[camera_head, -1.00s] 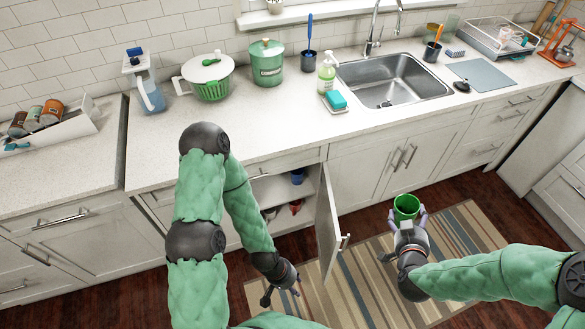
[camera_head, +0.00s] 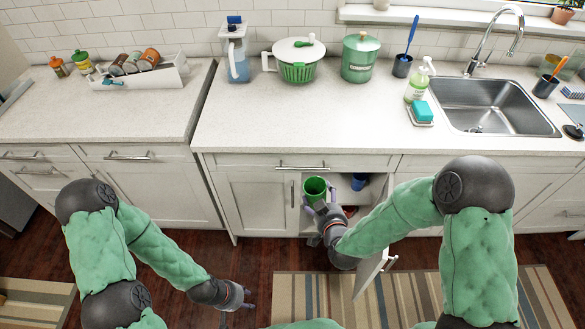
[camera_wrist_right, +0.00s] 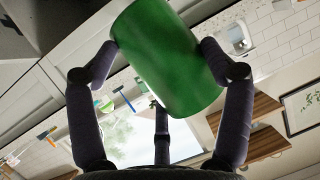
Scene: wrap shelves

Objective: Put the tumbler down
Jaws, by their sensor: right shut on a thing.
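The green tumbler (camera_head: 315,187) is held at the opening of the low cabinet under the counter. It also fills the upper middle of the right wrist view (camera_wrist_right: 168,58), with fingers on both sides of it. My right gripper (camera_head: 322,208) is shut on the tumbler. The open cabinet (camera_head: 376,190) has a blue cup (camera_head: 359,181) inside, just right of the tumbler. Whether the tumbler touches the shelf cannot be told. My left gripper (camera_head: 246,299) hangs low over the floor, apart from everything; its fingers are too small to judge.
The cabinet door (camera_head: 372,272) stands open, below and right of my right gripper. A striped rug (camera_head: 420,300) lies on the floor.

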